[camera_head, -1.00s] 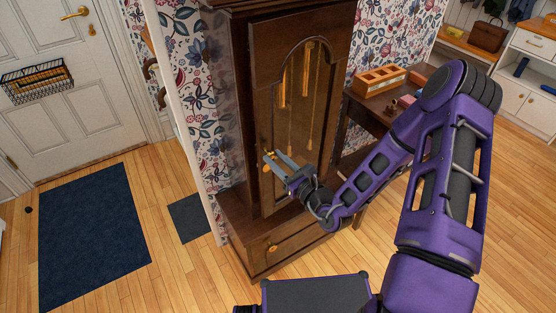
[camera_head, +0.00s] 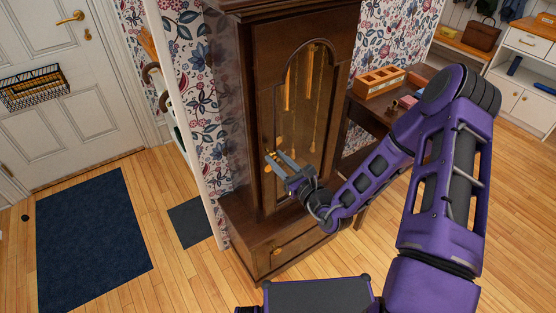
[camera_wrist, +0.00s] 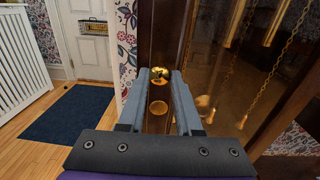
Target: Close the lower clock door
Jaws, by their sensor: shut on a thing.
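The tall brown clock stands against the flowered wall in the head view. Its lower clock door (camera_head: 296,72) has an arched glass pane with brass weights and chains behind it. The door looks nearly flush with the case. My gripper (camera_head: 275,160) is at the door's left edge, and its jaws are shut on the brass door knob (camera_wrist: 159,74). In the wrist view my gripper's two grey fingers (camera_wrist: 159,82) stand on either side of the knob. A round brass piece (camera_wrist: 158,107) shows lower down between the fingers.
The clock's base (camera_head: 284,255) has a small brass knob and juts out below the door. A side table (camera_head: 380,105) with a wooden box (camera_head: 380,82) stands to the right. A blue mat (camera_head: 92,240) lies on the open floor at left.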

